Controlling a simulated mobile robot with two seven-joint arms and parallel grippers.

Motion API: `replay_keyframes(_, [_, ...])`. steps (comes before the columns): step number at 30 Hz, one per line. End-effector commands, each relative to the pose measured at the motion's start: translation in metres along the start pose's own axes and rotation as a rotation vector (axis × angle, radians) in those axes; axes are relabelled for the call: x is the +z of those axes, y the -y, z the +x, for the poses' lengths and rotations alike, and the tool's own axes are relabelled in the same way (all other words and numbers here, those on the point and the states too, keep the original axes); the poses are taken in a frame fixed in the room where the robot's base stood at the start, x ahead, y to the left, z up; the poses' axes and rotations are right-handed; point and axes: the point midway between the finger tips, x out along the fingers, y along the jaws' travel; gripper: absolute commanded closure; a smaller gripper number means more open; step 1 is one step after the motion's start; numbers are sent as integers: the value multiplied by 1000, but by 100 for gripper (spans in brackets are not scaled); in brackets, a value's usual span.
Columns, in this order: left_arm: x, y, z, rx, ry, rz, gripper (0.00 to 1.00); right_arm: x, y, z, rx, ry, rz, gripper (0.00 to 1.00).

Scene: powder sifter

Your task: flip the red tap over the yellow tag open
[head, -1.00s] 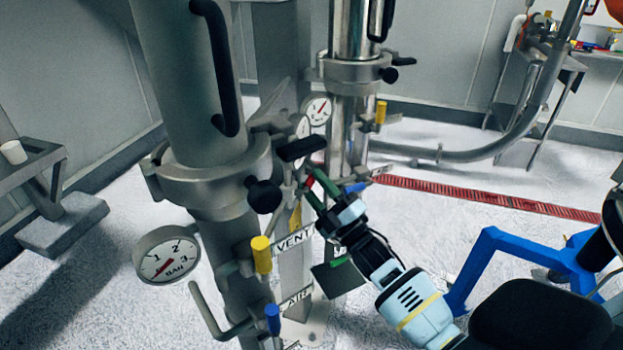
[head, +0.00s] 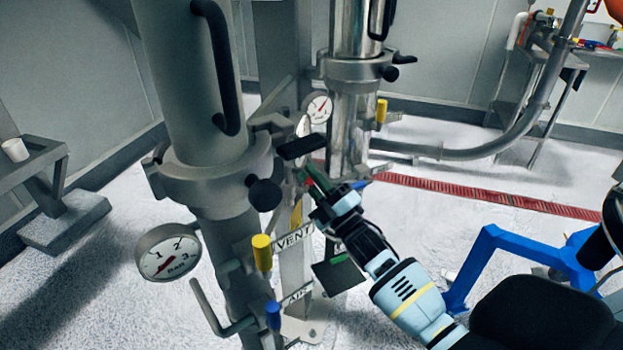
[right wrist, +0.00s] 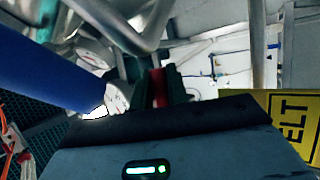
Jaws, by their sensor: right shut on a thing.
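The red tap (head: 309,182) is a small patch in the head view, mostly hidden by my right gripper. My right gripper (head: 314,178) has its dark green fingers shut on it, below the black lever of the large cylinder. In the right wrist view the red tap (right wrist: 158,88) stands upright between the two fingers. The yellow tag (head: 296,215) is partly seen just below the gripper in the head view. A yellow tag with the letters "ELT" (right wrist: 292,125) shows at the right of the right wrist view. My left gripper is not in view.
A black ball knob (head: 264,194) and a pressure gauge (head: 168,252) are on the left. A blue frame (head: 490,245) stands on the right.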

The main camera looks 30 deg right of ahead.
Motion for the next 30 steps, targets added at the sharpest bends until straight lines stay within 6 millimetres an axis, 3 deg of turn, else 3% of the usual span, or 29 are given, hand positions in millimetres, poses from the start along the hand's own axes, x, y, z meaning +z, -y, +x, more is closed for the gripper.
replay_keyframes(11, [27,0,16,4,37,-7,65,-1,-3,1,55,-101,-142,100])
replay_keyframes(25, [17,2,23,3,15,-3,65,-3,-9,5,78,-138,-192,100])
replay_keyframes(26, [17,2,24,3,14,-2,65,-3,-9,5,78,-138,-192,81])
replay_keyframes(30, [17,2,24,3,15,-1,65,-3,-9,5,78,-138,-192,63])
